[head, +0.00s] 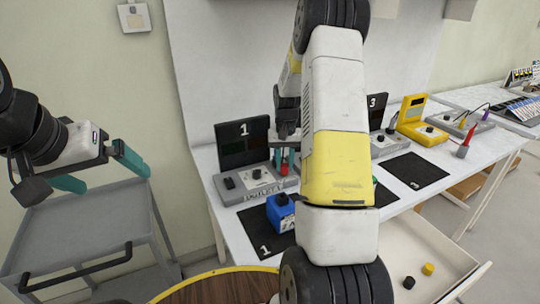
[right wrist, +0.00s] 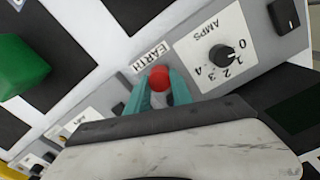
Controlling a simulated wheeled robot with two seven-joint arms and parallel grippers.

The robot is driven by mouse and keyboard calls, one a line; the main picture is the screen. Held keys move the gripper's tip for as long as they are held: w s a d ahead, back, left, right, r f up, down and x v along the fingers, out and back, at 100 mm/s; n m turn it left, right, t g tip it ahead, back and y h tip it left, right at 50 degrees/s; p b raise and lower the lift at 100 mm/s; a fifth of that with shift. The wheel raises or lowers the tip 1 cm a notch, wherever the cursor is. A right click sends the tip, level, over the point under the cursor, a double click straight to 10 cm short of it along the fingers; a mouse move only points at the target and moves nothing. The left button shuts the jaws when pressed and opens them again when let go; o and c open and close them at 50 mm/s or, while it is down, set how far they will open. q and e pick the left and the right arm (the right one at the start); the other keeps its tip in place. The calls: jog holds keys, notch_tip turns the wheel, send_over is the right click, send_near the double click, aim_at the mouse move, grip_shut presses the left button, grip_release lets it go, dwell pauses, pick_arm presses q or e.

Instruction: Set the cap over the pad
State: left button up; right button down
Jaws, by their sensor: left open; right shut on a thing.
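A small red cap (right wrist: 159,78) is between the teal fingers of my right gripper (right wrist: 158,92), beside the EARTH label on the grey station 1 unit (right wrist: 245,55). In the head view, my right gripper (head: 288,160) is low over the right part of the grey unit (head: 238,194), with the red cap (head: 284,170) at its fingertips. The pad under the cap is hidden, and I cannot tell whether the cap touches the panel. My left gripper (head: 100,170) is open and empty, away to the left above a grey cart.
A blue box (head: 280,212) stands on the black mat 1 (head: 262,238). A green block (right wrist: 20,66) shows in the right wrist view. A yellow unit (head: 420,125) and black mat 3 (head: 412,171) lie to the right. An open drawer (head: 425,250) holds black and yellow knobs. My right arm hides the bench's middle.

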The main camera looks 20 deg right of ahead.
jog(key=shift+f, duration=0.5)
jog(key=c, duration=1.1)
grip_release()
jog(key=shift+o, duration=0.2)
notch_tip(320, 180, up, 8)
jog(key=shift+f, duration=0.15)
